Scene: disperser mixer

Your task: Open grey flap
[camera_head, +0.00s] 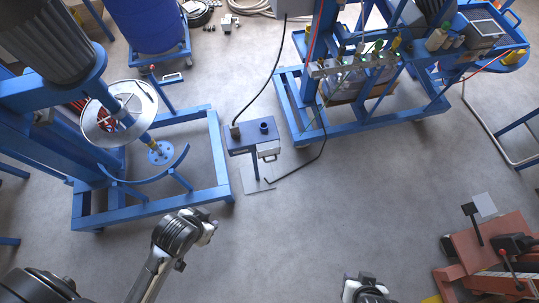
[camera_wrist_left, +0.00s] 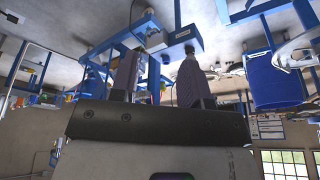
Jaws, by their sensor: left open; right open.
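The grey flap (camera_head: 268,149) is a small pale plate on the front of a blue control box (camera_head: 240,140), which stands on a thin post in the middle of the head view. It looks closed against the box. In the left wrist view the blue box (camera_wrist_left: 215,27) is at the top, with the pale flap (camera_wrist_left: 181,33) on its side. My left gripper (camera_wrist_left: 157,72) is open and empty, its fingers pointing towards the box but apart from it. In the head view its wrist mostly hides the fingers. My right gripper (camera_head: 366,286) is open at the bottom edge, far from the box, and partly cut off.
A blue mixer frame (camera_head: 150,207) with a round metal lid (camera_head: 119,113) stands at the left. A blue rack (camera_head: 360,125) stands behind right, a red machine (camera_head: 485,255) at lower right. A black cable (camera_head: 314,155) runs by the box. Floor in front is clear.

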